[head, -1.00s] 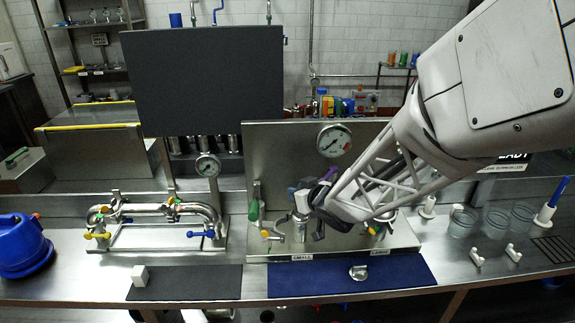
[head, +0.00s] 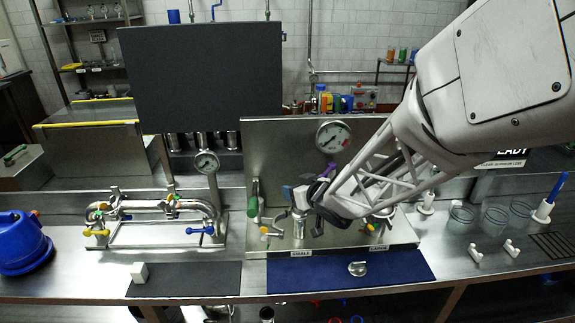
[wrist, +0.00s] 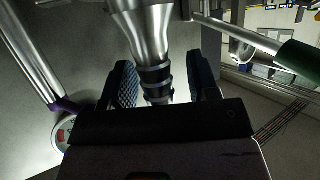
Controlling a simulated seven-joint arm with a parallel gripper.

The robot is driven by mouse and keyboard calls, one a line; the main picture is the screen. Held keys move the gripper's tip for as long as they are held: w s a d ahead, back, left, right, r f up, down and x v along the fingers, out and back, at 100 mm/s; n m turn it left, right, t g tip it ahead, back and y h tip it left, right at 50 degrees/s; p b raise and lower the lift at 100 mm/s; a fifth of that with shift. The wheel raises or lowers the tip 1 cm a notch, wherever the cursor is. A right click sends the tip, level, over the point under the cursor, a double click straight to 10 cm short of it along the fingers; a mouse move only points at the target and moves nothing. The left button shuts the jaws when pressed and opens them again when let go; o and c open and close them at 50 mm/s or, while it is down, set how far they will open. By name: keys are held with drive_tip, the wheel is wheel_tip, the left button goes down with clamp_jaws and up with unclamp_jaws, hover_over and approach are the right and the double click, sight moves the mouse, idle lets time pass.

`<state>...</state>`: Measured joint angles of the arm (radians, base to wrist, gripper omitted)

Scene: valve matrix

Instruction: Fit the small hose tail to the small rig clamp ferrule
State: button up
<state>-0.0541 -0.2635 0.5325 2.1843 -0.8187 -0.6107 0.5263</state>
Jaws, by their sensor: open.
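The small hose tail (wrist: 157,82) is a shiny metal piece with dark-ringed barbs. In the wrist view it stands between my gripper's two blue textured fingers (wrist: 160,88), with a gap on each side. In the head view a pale metal piece (head: 301,198), apparently the same tail, stands upright above the "SMALL" label on the steel rig. My gripper (head: 303,208) is open around it there. The small rig clamp ferrule cannot be told apart from the tail, so I cannot tell how they meet.
A loose silver fitting (head: 357,268) lies on the blue mat (head: 300,281). A green-handled lever (head: 253,207) stands just left of my gripper. The gauge panel (head: 280,152) rises behind. A pipe loop with valves (head: 155,209) is further left. Clear cups (head: 492,218) stand at right.

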drive_tip(key=shift+s, duration=0.1)
drive_tip(key=v, duration=0.7)
drive_tip(key=shift+s+d, duration=0.2)
drive_tip(key=shift+s, duration=0.05)
drive_tip(key=shift+r, duration=0.1)
idle(0.3)
drive_tip(key=s+d+r+m+g+h, duration=0.2)
drive_tip(key=s+d+r+m+h, duration=0.3)
drive_tip(key=s+d+h, duration=0.35)
drive_tip(key=s+r+m+g+y, duration=0.1)
drive_tip(key=s+g, duration=0.6)
drive_tip(key=s, duration=1.1)
drive_tip(key=shift+a+r+y, duration=0.25)
drive_tip(key=shift+a+y, duration=0.2)
